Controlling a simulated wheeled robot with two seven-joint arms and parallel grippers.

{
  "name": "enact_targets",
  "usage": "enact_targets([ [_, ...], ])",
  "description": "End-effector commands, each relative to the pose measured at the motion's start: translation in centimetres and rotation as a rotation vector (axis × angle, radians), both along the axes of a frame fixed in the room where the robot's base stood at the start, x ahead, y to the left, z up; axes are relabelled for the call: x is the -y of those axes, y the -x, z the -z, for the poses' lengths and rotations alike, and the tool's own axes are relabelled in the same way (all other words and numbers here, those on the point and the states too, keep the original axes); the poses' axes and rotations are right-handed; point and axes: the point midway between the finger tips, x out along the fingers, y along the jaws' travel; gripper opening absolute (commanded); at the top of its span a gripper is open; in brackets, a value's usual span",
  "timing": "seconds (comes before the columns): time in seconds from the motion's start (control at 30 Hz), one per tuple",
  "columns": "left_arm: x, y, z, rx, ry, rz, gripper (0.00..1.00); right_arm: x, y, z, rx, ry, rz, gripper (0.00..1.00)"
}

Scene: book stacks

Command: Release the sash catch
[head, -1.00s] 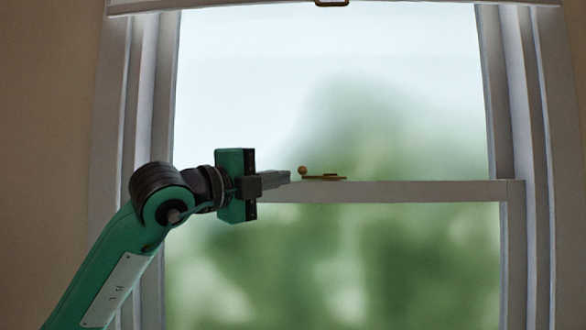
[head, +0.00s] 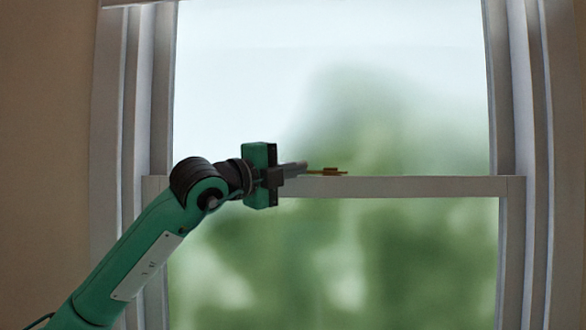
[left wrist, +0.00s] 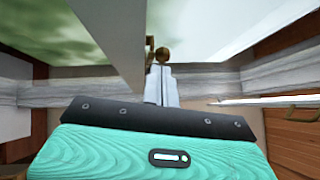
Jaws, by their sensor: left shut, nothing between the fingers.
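The brass sash catch (head: 333,172) sits on top of the window's meeting rail (head: 420,187), near its middle. My left gripper (head: 303,166) reaches in from the left, level with the rail's top, its shut fingertips at the catch's left end. They hide the lever's round knob in the head view. In the left wrist view the knob (left wrist: 162,54) stands just beyond the shut fingertips (left wrist: 160,72), with the brass catch (left wrist: 150,47) beside it. The fingers hold nothing. Whether they touch the knob, I cannot tell. My right gripper is not in view.
The rail runs between the window's side frames, the right jamb (head: 545,150) and the left jamb (head: 125,120). The glass (head: 400,70) above the rail shows blurred greenery. The rail right of the catch is clear.

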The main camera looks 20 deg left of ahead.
Motion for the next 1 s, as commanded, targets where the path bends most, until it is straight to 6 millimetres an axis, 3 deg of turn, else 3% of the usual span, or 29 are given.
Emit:
enact_targets([
  [0.47,-0.9,-0.9,0.0,-0.003,0.004,0.109,0.00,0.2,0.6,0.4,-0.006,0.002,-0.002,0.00],
  [0.6,-1.3,-1.4,0.1,0.000,0.002,0.117,0.00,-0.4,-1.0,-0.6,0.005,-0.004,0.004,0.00],
  [1.0,-1.5,-1.5,0.0,0.000,0.001,0.115,0.00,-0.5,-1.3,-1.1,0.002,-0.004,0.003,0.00],
])
